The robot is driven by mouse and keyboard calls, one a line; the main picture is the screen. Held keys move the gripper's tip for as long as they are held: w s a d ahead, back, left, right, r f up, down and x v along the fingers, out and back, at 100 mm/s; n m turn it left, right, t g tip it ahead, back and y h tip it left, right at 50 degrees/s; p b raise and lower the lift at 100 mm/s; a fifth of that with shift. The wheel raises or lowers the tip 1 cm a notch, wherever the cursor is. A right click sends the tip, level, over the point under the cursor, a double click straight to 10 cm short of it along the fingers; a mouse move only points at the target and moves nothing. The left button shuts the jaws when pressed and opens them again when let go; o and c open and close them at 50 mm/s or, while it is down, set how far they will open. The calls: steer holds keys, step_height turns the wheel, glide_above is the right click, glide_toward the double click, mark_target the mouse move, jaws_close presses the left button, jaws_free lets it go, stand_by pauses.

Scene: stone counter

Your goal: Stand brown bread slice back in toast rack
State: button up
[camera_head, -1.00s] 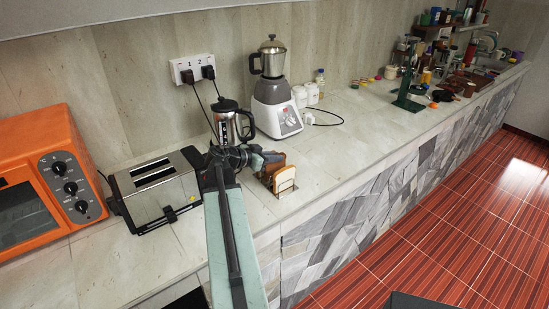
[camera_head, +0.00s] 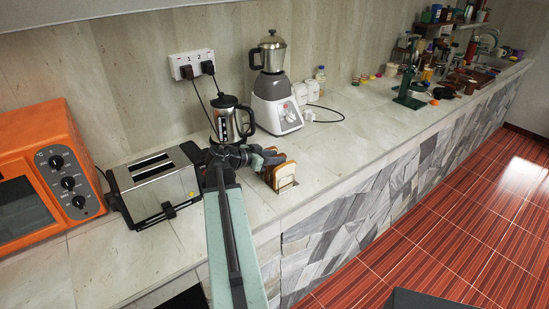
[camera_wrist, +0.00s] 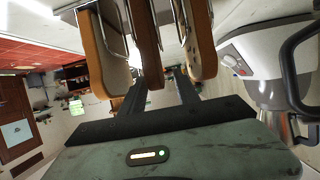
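The toast rack (camera_head: 287,187) stands near the counter's front edge and holds bread slices. Its wire loops also show in the wrist view (camera_wrist: 181,18). In the wrist view a darker brown slice (camera_wrist: 146,40) stands between two lighter-faced slices (camera_wrist: 108,62) (camera_wrist: 203,45), among the wires. My gripper (camera_wrist: 163,82) is open, its dark fingers reaching toward the rack on either side of the brown slice's near edge, with a gap beside the right finger. In the head view my gripper (camera_head: 268,160) is at the rack and partly hides the slices.
A toaster (camera_head: 153,185) and an orange oven (camera_head: 45,170) stand to the left. A kettle (camera_head: 232,122) and a blender (camera_head: 273,95) stand close behind the rack. The counter (camera_head: 345,145) to the right of the rack is clear.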

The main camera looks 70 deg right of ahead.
steer(key=p+v, duration=0.3)
steer(key=v, duration=0.4)
steer(key=shift+w+a+r, duration=0.2)
steer(key=shift+a, duration=0.15)
stand_by(0.4)
